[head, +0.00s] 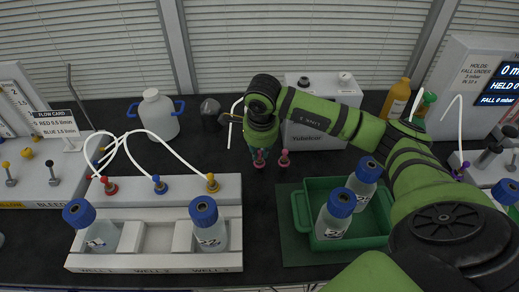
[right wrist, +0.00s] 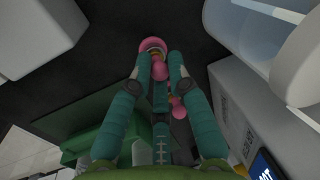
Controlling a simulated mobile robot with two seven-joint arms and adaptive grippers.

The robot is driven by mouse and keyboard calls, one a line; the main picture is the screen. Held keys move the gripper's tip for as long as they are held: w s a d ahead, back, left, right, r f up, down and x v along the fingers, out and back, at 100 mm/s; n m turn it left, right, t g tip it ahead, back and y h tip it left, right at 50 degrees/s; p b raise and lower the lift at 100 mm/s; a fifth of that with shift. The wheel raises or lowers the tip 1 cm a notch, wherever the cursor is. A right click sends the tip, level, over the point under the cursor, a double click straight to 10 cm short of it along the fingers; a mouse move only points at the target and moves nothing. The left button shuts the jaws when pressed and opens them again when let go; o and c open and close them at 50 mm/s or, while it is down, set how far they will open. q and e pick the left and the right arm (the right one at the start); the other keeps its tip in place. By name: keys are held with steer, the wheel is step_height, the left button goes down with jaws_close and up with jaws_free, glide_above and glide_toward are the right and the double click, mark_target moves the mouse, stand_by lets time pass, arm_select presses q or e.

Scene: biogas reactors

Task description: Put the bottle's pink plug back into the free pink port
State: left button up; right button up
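My right gripper (head: 260,140) points down over the dark table, just in front of the white box. In the right wrist view its teal fingertips (right wrist: 159,66) sit close on either side of a pink plug (right wrist: 158,71) and appear shut on it. A pink ring-shaped piece (right wrist: 152,46) with some yellow lies just beyond the tips. A second pink piece (right wrist: 178,108) is beside the right finger; it also shows in the head view (head: 284,158). Whether the held plug touches anything below is hidden. My left gripper is out of view.
A green tray (head: 297,212) holds two blue-capped bottles (head: 335,214).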

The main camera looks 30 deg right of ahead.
steer(key=shift+o, duration=1.1)
steer(key=shift+r, duration=0.15)
steer(key=v, duration=1.2)
